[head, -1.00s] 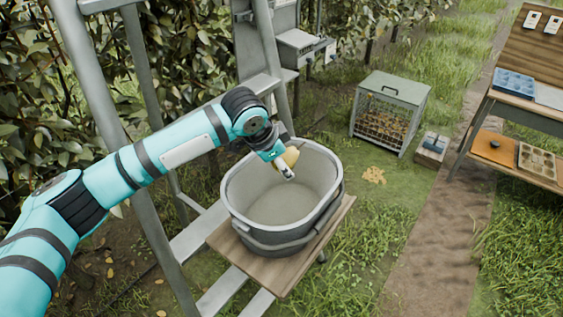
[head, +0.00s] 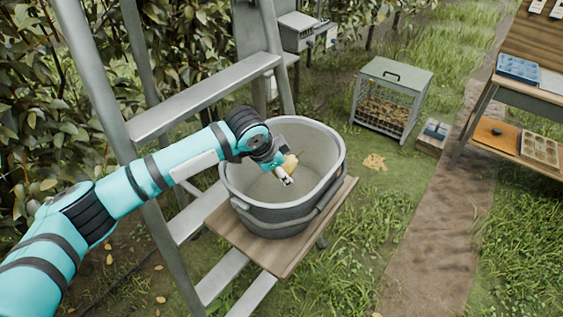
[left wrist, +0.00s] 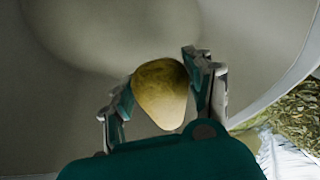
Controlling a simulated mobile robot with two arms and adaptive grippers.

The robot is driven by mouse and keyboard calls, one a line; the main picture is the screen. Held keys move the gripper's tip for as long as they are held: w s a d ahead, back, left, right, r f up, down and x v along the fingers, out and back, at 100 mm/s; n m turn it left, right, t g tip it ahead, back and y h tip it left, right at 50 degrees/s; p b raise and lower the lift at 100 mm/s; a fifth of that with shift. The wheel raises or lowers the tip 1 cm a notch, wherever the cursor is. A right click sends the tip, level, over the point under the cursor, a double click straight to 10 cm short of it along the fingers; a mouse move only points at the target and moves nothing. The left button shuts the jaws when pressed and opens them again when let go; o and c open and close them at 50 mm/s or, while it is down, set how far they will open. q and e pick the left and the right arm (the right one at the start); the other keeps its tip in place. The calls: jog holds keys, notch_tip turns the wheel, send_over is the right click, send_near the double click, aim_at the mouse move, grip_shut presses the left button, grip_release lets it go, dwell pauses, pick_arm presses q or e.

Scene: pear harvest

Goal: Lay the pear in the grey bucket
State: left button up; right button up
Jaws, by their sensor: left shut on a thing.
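The pear (left wrist: 160,92) is yellow-brown and sits between the two fingers of my left gripper (left wrist: 165,95) in the left wrist view. In the head view the pear (head: 290,161) is partly hidden by my left gripper (head: 286,172), which is shut on it. The grey bucket (head: 250,205) is oval and stands upright on a wooden board. My left gripper and the pear are over the bucket's opening, within its rim as seen from the head. The bucket's inner wall (left wrist: 80,70) fills most of the left wrist view. My right gripper is not in view.
The wooden board (head: 285,252) is beside a grey metal ladder (head: 205,98). A wire-sided box (head: 391,98) stands on the grass behind to the right. A wooden bench (head: 530,148) with trays is at far right. Leafy bushes fill the left.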

pick_arm(q)
jog(key=b, duration=0.2)
send_over(286, 192)
jog(key=s+a, duration=0.1)
jog(key=s, duration=0.1)
jog(key=f, duration=0.5)
jog(key=shift+w+a+f, duration=0.1)
jog(key=shift+w+f, duration=0.05)
jog(key=shift+w, duration=0.05)
jog(key=shift+f, duration=0.9)
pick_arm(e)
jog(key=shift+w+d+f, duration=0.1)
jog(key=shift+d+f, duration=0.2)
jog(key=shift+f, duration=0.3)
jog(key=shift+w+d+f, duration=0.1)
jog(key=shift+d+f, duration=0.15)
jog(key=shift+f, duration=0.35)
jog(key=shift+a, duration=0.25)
pick_arm(q)
jog(key=shift+f, duration=0.2)
